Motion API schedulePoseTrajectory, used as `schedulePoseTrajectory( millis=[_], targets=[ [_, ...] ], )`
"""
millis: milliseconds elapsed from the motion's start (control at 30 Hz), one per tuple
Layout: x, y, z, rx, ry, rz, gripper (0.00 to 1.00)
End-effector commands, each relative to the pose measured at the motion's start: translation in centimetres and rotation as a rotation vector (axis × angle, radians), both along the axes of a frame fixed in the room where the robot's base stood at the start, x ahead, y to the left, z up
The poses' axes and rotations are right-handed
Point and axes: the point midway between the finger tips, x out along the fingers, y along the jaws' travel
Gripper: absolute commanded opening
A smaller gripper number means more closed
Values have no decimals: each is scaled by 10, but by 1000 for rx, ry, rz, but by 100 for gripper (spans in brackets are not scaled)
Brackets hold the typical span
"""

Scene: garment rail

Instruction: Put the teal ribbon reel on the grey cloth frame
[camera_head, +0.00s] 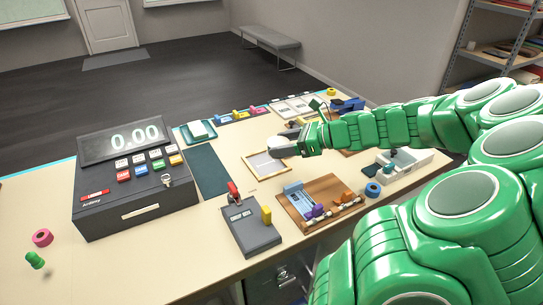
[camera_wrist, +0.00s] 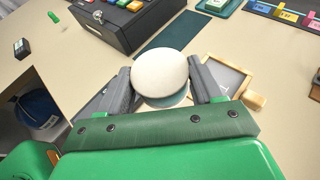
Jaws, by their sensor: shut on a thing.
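My gripper (camera_wrist: 163,88) is shut on the teal ribbon reel (camera_wrist: 160,72), which shows a round off-white face with a thin teal edge below it. The reel also shows in the head view (camera_head: 281,147), pale between the fingertips. The grey cloth frame (camera_wrist: 229,78) has a light wooden rim around a grey panel and lies flat on the table. It also shows in the head view (camera_head: 246,163). The reel is over or near the frame's far right part in the head view and hides part of it. I cannot tell the gap between them.
A dark cash register (camera_head: 130,185) stands to the left, with a dark teal mat (camera_head: 208,172) beside it. A grey device (camera_head: 250,228) and a wooden board (camera_head: 325,190) with small items lie in front. A blue roll (camera_head: 372,190) and a white tray (camera_head: 425,160) are at the right.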

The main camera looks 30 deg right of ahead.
Motion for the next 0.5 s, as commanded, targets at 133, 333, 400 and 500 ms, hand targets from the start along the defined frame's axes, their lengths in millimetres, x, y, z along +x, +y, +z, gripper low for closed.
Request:
schedulePoseTrajectory(
  millis=[133, 333, 400, 500],
  targets=[
    [4, -1, -8, 0, -2, -1, 36],
    [27, -9, -19, -2, 0, 2, 36],
    [37, -12, -24, -1, 1, 2, 36],
    [50, -18, -30, -3, 0, 1, 36]
  ],
)
